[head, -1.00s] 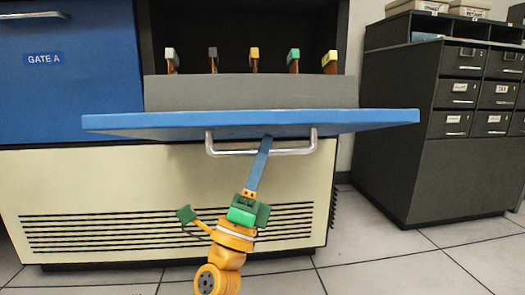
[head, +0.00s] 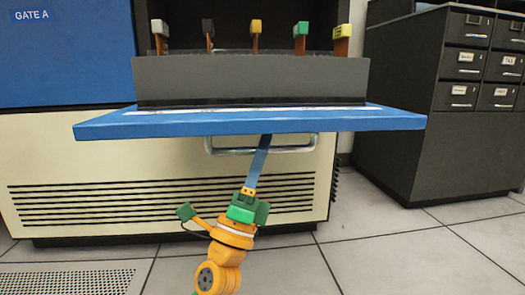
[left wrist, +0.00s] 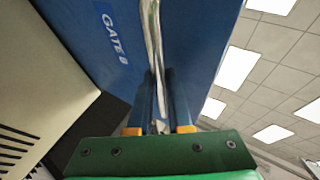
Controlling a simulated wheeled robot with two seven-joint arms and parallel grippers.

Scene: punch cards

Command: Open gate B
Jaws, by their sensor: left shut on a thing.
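Gate B (head: 250,125) is a blue panel folded out from the cabinet and lying near level, its inner face now showing. Its "GATE B" label (left wrist: 117,39) reads in the left wrist view. A metal bar handle (head: 294,149) hangs on its underside. My left gripper (head: 266,142) reaches up from below, with blue fingers shut on the handle. In the left wrist view the shiny handle (left wrist: 152,38) runs up from between my fingers (left wrist: 160,110). The exact contact at the fingertips is partly hidden. My right gripper is not in view.
A grey block (head: 250,78) with several coloured-topped levers stands in the opening behind the gate. Gate A (head: 65,65) is closed at left. A cream vented panel (head: 70,160) is below. A dark drawer cabinet (head: 430,140) stands at right, with open tiled floor in front.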

